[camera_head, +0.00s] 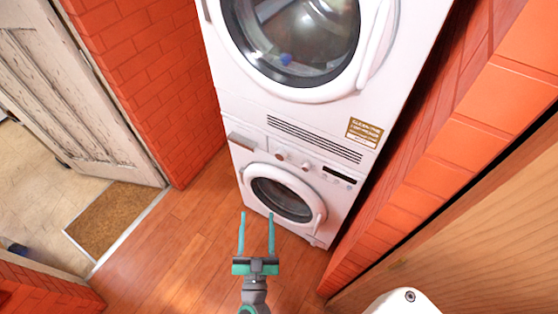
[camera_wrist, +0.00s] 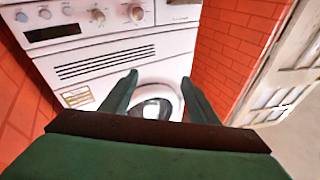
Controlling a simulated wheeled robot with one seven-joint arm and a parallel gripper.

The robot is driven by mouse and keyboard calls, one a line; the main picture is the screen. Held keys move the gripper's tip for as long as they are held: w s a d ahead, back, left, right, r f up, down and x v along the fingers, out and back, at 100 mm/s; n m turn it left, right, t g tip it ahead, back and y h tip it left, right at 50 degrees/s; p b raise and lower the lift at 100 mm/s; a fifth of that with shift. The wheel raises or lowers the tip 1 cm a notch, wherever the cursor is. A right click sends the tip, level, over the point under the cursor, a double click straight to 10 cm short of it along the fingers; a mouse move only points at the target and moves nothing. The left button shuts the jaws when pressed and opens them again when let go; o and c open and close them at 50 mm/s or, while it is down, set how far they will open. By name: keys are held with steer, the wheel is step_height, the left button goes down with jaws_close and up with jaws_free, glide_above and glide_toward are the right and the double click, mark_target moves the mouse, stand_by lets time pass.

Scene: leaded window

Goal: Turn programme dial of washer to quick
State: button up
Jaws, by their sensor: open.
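The washer (camera_head: 313,225) is the lower white machine of a stack, with a round glass door. Its panel has two round dials, a left one (camera_head: 280,153) and a right one (camera_head: 305,166), beside a dark display (camera_head: 338,175). In the upside-down wrist view the dials show at the top edge, one (camera_wrist: 136,11) near the drawer, the other (camera_wrist: 97,15) nearer the display (camera_wrist: 52,33). Dial markings are too small to read, and I cannot tell which is the programme dial. My gripper (camera_head: 257,215) is open and empty, apart from the dials; its fingers also show in the wrist view (camera_wrist: 159,80).
A second machine (camera_head: 408,60) with a large round door sits on top, with a vent grille and gold label (camera_head: 364,132) below. Red brick walls (camera_head: 150,80) flank the stack. A worn door (camera_head: 75,95) and brown mat (camera_head: 118,215) are left. Wooden floor (camera_head: 175,240) is clear.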

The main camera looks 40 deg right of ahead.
mark_target(280, 157)
steer(key=w+d+f+m+g+h, duration=0.1)
steer(key=w+d+m+g, duration=0.1)
steer(key=w+d, duration=0.3)
steer(key=w+d+f+m+g+h, duration=0.1)
steer(key=w+d+f+m+g, duration=0.1)
steer(key=w+d, duration=0.4)
steer(key=w+d+f+m+g+h, duration=0.1)
steer(key=w+d+g, duration=0.3)
steer(key=d, duration=0.5)
steer(key=shift+w+d+f+m, duration=0.15)
steer(key=shift+w+f+m, duration=0.1)
steer(key=shift+w, duration=0.35)
steer(key=shift+w+d+f+m, duration=0.15)
steer(key=shift+w+f, duration=0.05)
steer(key=shift+w, duration=0.35)
steer(key=c, duration=1)
